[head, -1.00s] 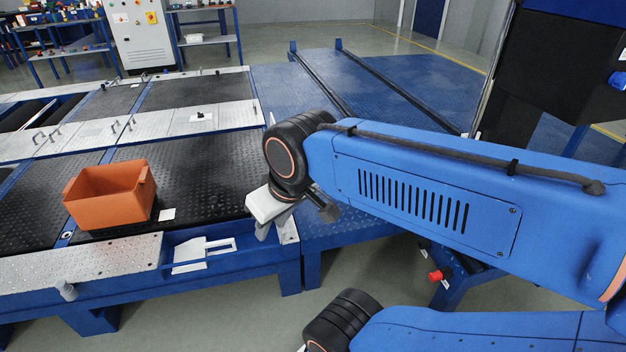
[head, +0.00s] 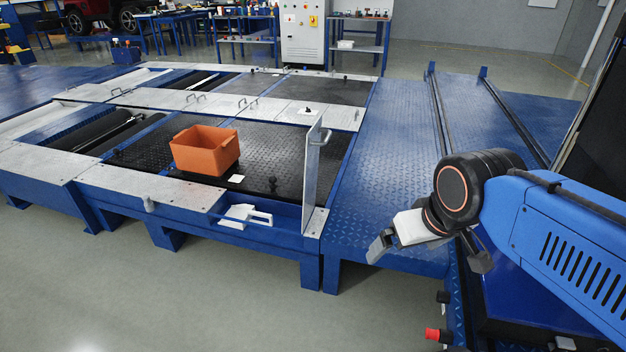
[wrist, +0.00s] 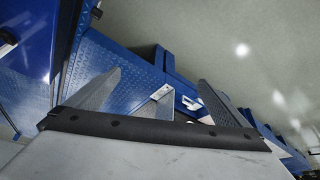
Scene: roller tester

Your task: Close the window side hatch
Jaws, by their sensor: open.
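A grey hatch panel (head: 312,165) with a bar handle (head: 321,138) stands upright, open, at the right end of the near row of the tester. The task's window side hatch appears to be this one. My gripper (head: 428,256) is open and empty, to the right of the panel and apart from it, over the blue tread plate side. In the wrist view my gripper (wrist: 160,80) shows its two fingers spread with nothing between them. A pale plate beyond the fingers may be the hatch, but I cannot tell for sure.
An orange bin (head: 205,150) sits on the black tread plate left of the hatch. A white bracket (head: 245,215) lies in the blue front recess. Other handled covers lie flat in the middle strip. A blue ramp (head: 395,150) extends right. The front floor is clear.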

